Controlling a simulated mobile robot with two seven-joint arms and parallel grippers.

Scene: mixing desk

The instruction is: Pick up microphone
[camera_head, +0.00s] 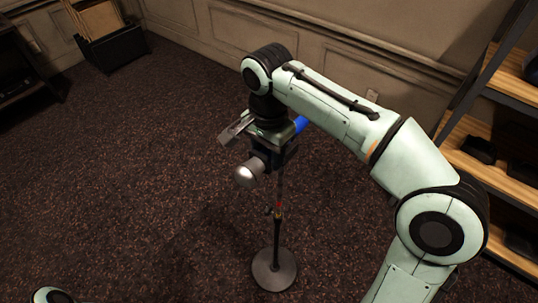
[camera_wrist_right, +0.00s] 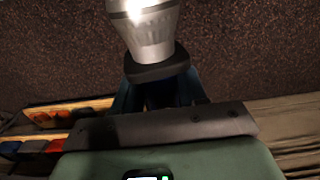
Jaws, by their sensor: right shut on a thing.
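The microphone (camera_head: 246,174) has a rounded silver head that points toward the lower left in the head view. It is at the top of a thin stand with a round grey base (camera_head: 274,270) on the carpet. My right gripper (camera_head: 268,157) is shut on the microphone just behind its head and hides much of its body. The right wrist view shows the silver head (camera_wrist_right: 152,38) and its dark collar beyond the gripper fingers (camera_wrist_right: 158,95). I cannot tell whether the microphone is still joined to the stand. My left gripper is out of view.
A shelf unit with wooden boards (camera_head: 468,140) and dark items stands at the right, near my right arm. A black crate (camera_head: 118,48) stands against the panelled wall at the back left. Dark furniture (camera_head: 22,70) is at the left edge. The carpet left of the stand is clear.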

